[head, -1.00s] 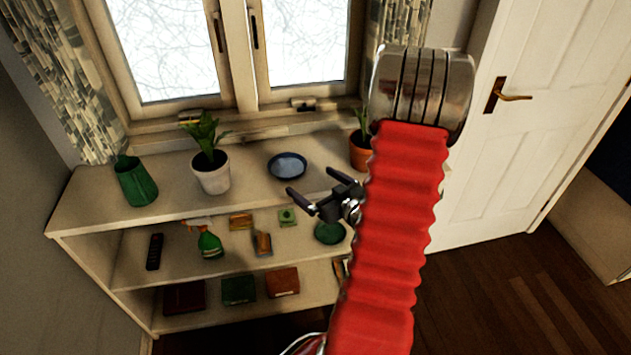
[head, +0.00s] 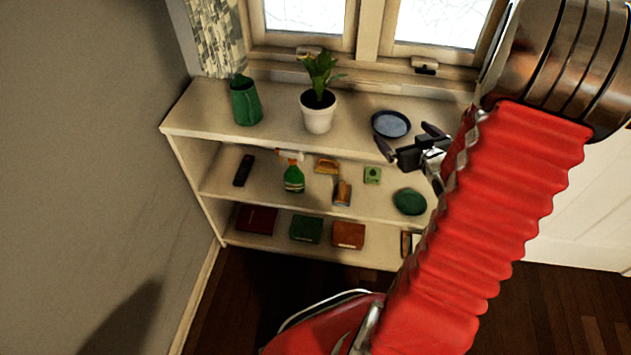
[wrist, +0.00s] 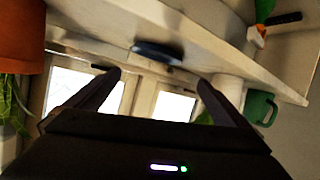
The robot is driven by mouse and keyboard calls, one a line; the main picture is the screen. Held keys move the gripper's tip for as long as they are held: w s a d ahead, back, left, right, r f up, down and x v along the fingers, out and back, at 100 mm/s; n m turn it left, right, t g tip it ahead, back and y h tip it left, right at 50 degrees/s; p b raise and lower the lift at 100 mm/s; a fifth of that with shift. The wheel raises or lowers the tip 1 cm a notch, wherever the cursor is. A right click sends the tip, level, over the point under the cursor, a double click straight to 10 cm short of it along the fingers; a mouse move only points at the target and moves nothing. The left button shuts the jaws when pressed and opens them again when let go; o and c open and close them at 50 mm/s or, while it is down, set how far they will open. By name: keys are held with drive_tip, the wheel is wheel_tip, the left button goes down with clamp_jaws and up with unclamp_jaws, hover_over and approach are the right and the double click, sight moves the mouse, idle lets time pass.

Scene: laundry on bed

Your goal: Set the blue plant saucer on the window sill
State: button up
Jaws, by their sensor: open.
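The blue plant saucer (head: 390,124) lies flat on the shelf unit's top board, right of the white-potted plant. My gripper (head: 411,142) is open and empty, in front of the saucer in the head view, apart from it as far as I can tell. In the wrist view, which is upside down, the saucer (wrist: 157,50) shows edge-on ahead, between the directions of my two fingers (wrist: 158,80). The window sill (head: 345,78) runs behind the top board under the window. My red arm hides its right end in the head view.
A potted plant (head: 318,112) and a green jug (head: 246,101) stand left of the saucer. An orange pot (wrist: 22,38) shows in the wrist view. The lower shelves hold a spray bottle (head: 293,176), a green saucer-like dish (head: 409,201), books and small items. The sill's visible middle looks clear.

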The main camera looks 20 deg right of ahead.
drive_tip(key=a+r+g, duration=0.4)
drive_tip(key=a+r, duration=0.7)
drive_tip(key=a, duration=0.3)
drive_tip(key=s+a+r+n+g+y, duration=0.1)
drive_tip(key=s+a+r+g+y, duration=0.2)
drive_tip(key=s+a, duration=1.3)
drive_tip(key=a+r, duration=0.1)
drive_tip(key=a, duration=0.2)
drive_tip(key=shift+s+a+g, duration=0.15)
drive_tip(key=shift+a+g, duration=0.25)
